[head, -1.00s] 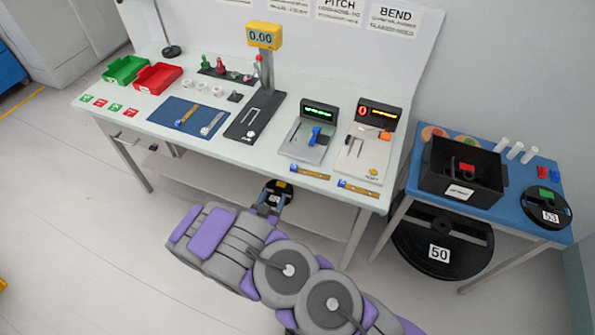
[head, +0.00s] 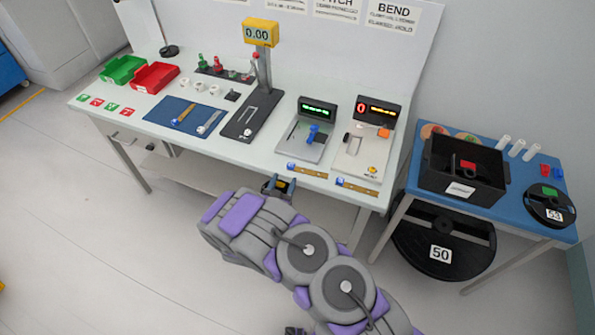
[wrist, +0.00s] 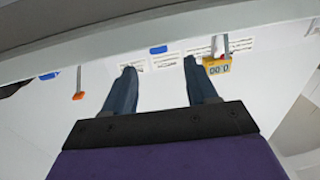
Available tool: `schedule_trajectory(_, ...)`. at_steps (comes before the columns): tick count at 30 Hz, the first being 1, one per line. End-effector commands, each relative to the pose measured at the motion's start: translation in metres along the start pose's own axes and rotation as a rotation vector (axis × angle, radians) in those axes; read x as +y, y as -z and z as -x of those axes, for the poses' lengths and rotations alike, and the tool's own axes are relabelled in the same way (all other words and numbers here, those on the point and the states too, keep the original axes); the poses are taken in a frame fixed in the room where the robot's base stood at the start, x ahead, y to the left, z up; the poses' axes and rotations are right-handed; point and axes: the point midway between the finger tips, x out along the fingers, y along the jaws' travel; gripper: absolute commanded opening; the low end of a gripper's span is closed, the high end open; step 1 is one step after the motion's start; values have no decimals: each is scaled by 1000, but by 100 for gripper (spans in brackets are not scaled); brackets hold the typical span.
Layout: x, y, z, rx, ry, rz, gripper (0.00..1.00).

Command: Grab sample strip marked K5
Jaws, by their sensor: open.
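Thin strips with small blue tags lie on the workbench in the head view. One strip (head: 310,169) lies at the front edge before the left gauge. Another strip (head: 358,188) lies before the right gauge. A yellowish strip (head: 183,117) and a silvery strip (head: 209,124) lie on the blue mat. The markings are too small to read, so I cannot tell which is K5. My gripper (head: 279,186) is low in front of the bench edge, apart from all strips. In the wrist view my gripper (wrist: 160,75) is open, with nothing between its fingers.
The workbench (head: 245,153) bears a green tray (head: 123,69), a red tray (head: 155,77) and a yellow display (head: 261,32). A blue side table (head: 480,203) at the right holds a black box (head: 438,180). A large black reel (head: 478,258) stands below it. The floor at left is clear.

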Motion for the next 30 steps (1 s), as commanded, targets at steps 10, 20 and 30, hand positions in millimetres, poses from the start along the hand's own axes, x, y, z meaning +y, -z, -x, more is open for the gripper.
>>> schedule_trajectory(10,-5,-2,-26,2,-1,6,57)
schedule_trajectory(20,-1,-4,-66,-1,-2,1,57)
schedule_trajectory(30,-4,-2,-76,1,0,5,57)
